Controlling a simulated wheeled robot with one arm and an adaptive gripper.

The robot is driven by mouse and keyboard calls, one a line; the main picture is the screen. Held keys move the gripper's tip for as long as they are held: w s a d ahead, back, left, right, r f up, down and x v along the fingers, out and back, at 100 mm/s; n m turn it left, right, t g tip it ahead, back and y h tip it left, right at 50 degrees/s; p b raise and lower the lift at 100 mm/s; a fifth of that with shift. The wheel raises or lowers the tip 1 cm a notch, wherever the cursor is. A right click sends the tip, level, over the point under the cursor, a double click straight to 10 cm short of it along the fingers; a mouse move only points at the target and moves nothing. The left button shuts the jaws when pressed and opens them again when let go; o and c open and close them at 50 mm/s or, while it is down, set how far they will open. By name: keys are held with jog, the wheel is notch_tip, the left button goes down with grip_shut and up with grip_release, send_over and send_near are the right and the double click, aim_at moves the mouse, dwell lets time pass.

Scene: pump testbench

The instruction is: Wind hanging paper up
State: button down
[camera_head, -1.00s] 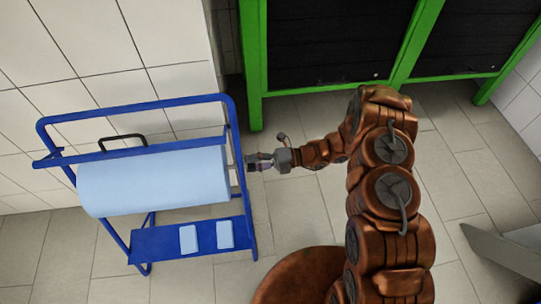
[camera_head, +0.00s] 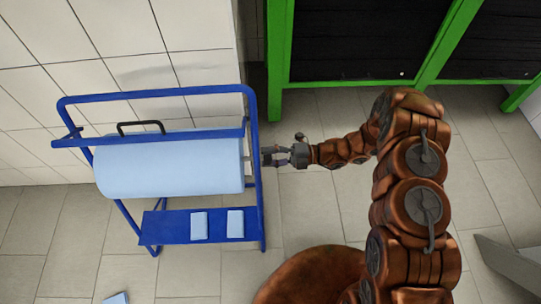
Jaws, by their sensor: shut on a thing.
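The light blue paper roll (camera_head: 165,170) lies sideways across a blue metal stand (camera_head: 200,92). No hanging paper end can be clearly made out from this angle. My gripper (camera_head: 266,157) is at the right end of the roll, just outside the stand's right side bar. It is shut on the roll's axle end, which is mostly hidden by the fingers and the frame bar. My arm reaches in from the right.
Two small light blue pieces (camera_head: 199,226) (camera_head: 235,224) lie on the stand's lower shelf (camera_head: 166,228). A light blue piece (camera_head: 115,298) shows on the floor at the bottom edge. A tiled wall (camera_head: 120,50) is behind the stand. A green-framed dark cabinet (camera_head: 277,70) stands behind my arm.

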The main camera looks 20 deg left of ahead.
jog(key=c, duration=0.5)
grip_release()
jog(key=v, duration=1.2)
